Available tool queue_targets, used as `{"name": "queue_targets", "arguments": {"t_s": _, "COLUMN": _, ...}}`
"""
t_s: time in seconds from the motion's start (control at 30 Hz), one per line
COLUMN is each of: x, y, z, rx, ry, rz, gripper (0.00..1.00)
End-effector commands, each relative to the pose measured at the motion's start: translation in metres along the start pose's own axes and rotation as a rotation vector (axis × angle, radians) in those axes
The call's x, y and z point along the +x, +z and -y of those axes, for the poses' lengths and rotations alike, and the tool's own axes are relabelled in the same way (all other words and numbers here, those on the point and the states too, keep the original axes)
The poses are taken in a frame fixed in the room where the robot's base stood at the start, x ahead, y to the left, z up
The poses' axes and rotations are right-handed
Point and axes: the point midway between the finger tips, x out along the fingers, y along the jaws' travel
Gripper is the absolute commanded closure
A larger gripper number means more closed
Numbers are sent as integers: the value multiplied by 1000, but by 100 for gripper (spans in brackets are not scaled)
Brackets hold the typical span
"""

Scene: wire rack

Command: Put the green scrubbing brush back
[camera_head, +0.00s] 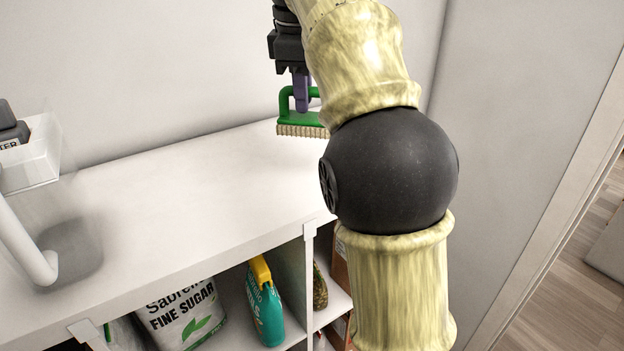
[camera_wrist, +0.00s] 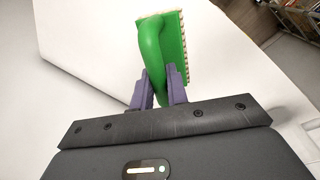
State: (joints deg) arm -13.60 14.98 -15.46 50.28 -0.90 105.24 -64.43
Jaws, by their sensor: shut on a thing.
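The green scrubbing brush (camera_head: 302,122) has a loop handle and pale bristles that face down. My gripper (camera_head: 301,92) is shut on its handle and holds it at the back of the white shelf top. In the head view my arm hides the right part of the brush, and I cannot tell for sure whether the bristles touch the surface. In the wrist view the brush (camera_wrist: 172,45) lies beyond the purple fingers of my gripper (camera_wrist: 160,90), which clasp the green handle.
The white shelf top (camera_head: 190,200) is mostly clear. Below are a fine sugar bag (camera_head: 183,315) and a teal bottle with a yellow cap (camera_head: 265,305). Grey walls close off the back and right.

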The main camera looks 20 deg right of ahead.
Motion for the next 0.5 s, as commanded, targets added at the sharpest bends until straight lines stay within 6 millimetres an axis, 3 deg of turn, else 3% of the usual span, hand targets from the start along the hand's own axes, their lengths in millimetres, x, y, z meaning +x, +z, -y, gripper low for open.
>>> {"name": "queue_targets", "arguments": {"t_s": 0.23, "x": 8, "y": 1, "z": 1, "rx": 1, "ry": -1, "rz": 1, "gripper": 100}}
{"name": "queue_targets", "arguments": {"t_s": 0.5, "x": 45, "y": 1, "z": 10, "rx": 0, "ry": -2, "rz": 1, "gripper": 100}}
